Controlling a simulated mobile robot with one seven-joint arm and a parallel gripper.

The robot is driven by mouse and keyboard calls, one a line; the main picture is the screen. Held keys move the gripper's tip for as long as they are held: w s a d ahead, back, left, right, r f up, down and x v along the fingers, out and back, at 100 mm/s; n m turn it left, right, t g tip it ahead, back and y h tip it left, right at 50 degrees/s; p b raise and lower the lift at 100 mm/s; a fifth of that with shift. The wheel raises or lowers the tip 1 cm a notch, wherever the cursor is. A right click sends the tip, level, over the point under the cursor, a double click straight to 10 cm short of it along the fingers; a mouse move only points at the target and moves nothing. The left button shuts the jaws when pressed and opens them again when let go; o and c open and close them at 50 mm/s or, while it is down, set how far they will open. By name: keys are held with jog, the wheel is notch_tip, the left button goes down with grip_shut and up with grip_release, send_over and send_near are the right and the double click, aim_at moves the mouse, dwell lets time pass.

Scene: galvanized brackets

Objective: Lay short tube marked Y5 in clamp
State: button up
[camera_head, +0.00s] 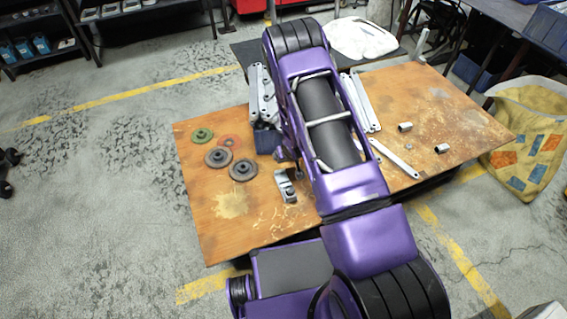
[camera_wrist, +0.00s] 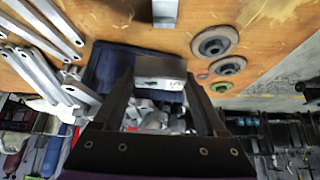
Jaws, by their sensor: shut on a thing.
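My gripper (camera_wrist: 166,88) is shut on a short grey tube (camera_wrist: 160,83), held crosswise between the two dark fingers in the wrist view. The tube has small dark marks near its right end, too small to read surely. The metal clamp (camera_head: 285,186) stands on the wooden table left of my arm in the head view. Part of it shows at the top edge of the wrist view (camera_wrist: 165,12), apart from the tube. In the head view my arm hides the gripper and tube.
A dark blue bin (camera_head: 267,139) stands on the table (camera_head: 226,240); the wrist view shows metal pieces below the tube. Grinding discs (camera_head: 243,170) lie left of the clamp. Flat bars (camera_head: 393,158) and two short tubes (camera_head: 405,127) lie right of my arm. The front-left table area is clear.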

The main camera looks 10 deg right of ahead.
send_over(281, 176)
jog(key=s, duration=0.3)
notch_tip(281, 176, down, 8)
jog(key=shift+n+y, duration=0.3)
jog(key=shift+n, duration=0.1)
jog(key=shift+w+d+f+b, duration=0.15)
jog(key=shift+f+b, duration=0.35)
jog(key=shift+f, duration=0.6)
jog(key=shift+w+f+b, duration=0.1)
jog(key=shift+f+b, duration=0.4)
jog(key=shift+f, duration=0.6)
jog(key=shift+f+b, duration=1.35)
jog(key=o, duration=1.3)
jog(key=p+v, duration=0.3)
jog(key=v, duration=1.4)
jog(key=shift+r, duration=0.25)
